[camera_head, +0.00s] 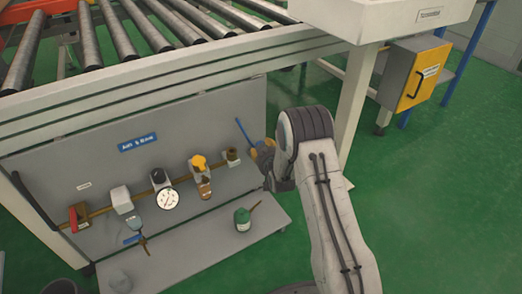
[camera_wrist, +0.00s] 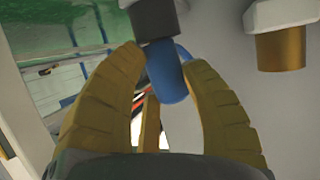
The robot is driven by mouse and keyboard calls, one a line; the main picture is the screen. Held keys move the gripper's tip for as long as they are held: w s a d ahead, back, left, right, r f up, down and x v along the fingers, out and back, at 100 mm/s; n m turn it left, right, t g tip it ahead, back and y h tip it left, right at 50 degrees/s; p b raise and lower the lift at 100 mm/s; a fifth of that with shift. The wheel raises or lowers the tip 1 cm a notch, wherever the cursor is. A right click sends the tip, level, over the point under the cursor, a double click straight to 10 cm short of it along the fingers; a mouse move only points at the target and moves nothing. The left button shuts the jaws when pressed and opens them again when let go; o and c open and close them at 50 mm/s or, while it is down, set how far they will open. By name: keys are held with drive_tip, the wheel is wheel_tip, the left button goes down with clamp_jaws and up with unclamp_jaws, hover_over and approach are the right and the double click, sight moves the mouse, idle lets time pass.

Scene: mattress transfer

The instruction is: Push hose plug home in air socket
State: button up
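The blue hose (camera_head: 243,131) slants up and left from my gripper (camera_head: 262,157) in the head view. In the wrist view, my gripper (camera_wrist: 160,58) has its yellow-brown fingers closed around the blue hose end (camera_wrist: 167,83). A dark cylindrical part (camera_wrist: 154,18) is directly beyond the hose; whether it is the plug body or another fitting, I cannot tell. A brass fitting (camera_head: 232,157), perhaps the air socket, is on the panel just left of my gripper. A brass-tipped fitting (camera_wrist: 280,48) shows at right in the wrist view, apart from the fingers.
The grey panel (camera_head: 100,140) carries a gauge (camera_head: 167,198), a yellow-topped regulator (camera_head: 198,163) and a red-handled valve (camera_head: 77,215). A green can (camera_head: 242,219) stands on the shelf below. A roller conveyor (camera_head: 120,35) is above. Green floor (camera_head: 420,220) is clear to the right.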

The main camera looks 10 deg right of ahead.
drive_tip(key=c, duration=0.3)
drive_tip(key=shift+r, duration=0.15)
drive_tip(key=shift+c, duration=0.2)
